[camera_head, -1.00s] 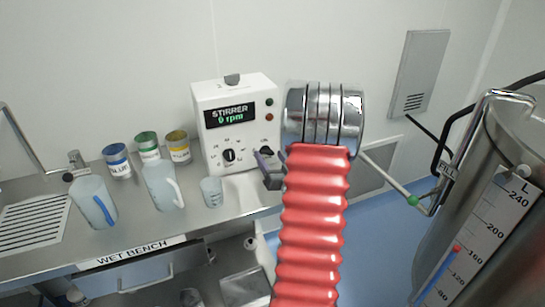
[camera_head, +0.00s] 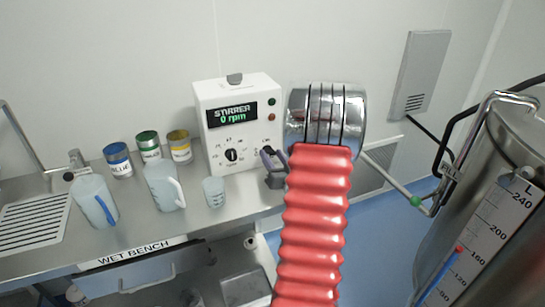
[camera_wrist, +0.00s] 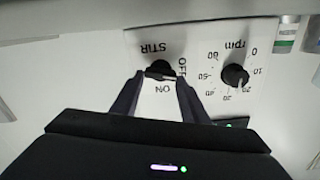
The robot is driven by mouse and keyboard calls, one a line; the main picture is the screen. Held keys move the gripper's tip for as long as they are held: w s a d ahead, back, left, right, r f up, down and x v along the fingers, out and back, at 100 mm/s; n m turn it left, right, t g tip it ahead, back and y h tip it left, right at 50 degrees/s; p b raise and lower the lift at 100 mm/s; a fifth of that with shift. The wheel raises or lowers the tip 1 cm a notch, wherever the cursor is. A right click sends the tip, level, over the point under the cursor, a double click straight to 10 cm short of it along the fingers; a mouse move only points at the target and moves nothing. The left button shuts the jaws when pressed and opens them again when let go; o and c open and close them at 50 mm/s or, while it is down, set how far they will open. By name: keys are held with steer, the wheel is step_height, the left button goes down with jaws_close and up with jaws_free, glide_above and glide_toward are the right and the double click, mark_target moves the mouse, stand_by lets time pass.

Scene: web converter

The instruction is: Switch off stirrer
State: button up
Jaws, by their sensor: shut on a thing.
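The white stirrer control box (camera_head: 236,105) stands upright at the back of the wet bench. Its display (camera_head: 230,113) reads "STIRRER 0 rpm". In the wrist view, upside down, the black STIR knob (camera_wrist: 161,67) sits between ON and OFF labels. My gripper (camera_wrist: 160,78) is at this knob with its fingertips shut on it, one on each side. The fingers partly hide the knob, and I cannot tell which label it points to. In the head view my gripper (camera_head: 272,158) is at the box's lower right. The rpm knob (camera_wrist: 235,76) is beside it, untouched.
A small beaker (camera_head: 214,192), a jug (camera_head: 163,186), another jug (camera_head: 94,201) and three paint-like cans (camera_head: 148,146) stand on the bench (camera_head: 60,253) left of the box. A large steel tank (camera_head: 500,200) is at the right.

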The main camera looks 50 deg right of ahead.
steer(key=shift+a+n, duration=0.1)
steer(key=shift+n, duration=1.4)
steer(key=o, duration=1.1)
steer(key=shift+c, duration=0.2)
steer(key=shift+a, duration=0.1)
